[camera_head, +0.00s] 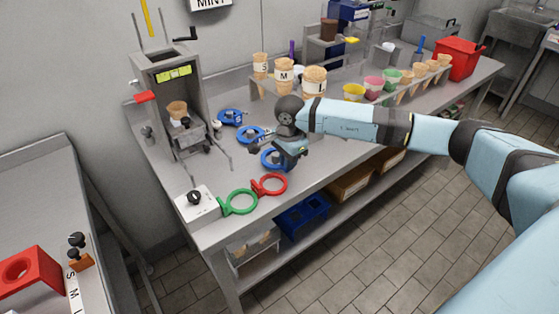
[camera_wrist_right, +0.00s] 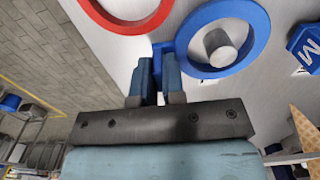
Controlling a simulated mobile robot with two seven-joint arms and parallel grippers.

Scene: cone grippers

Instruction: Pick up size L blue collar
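Three blue ring collars lie in a row on the steel table; the nearest one, the L collar by its place in the row (camera_head: 271,159), is partly hidden by my right gripper (camera_head: 291,150). In the right wrist view this blue collar (camera_wrist_right: 250,50) surrounds a grey round peg. The fingers of my right gripper (camera_wrist_right: 158,72) are close together at the blue tab on its side, seemingly shut on it. The M collar (camera_head: 250,136) is beyond, its M tab (camera_wrist_right: 306,47) at the wrist view's right. Another blue collar (camera_head: 230,117) is farther back. My left gripper is out of view.
A red ring (camera_head: 270,185) and a green ring (camera_head: 238,202) lie nearby, left of the gripper. A white box with a black knob (camera_head: 197,204) is at the table's left corner. A steel press (camera_head: 160,75) stands behind. Cones (camera_head: 284,77) stand in a rack.

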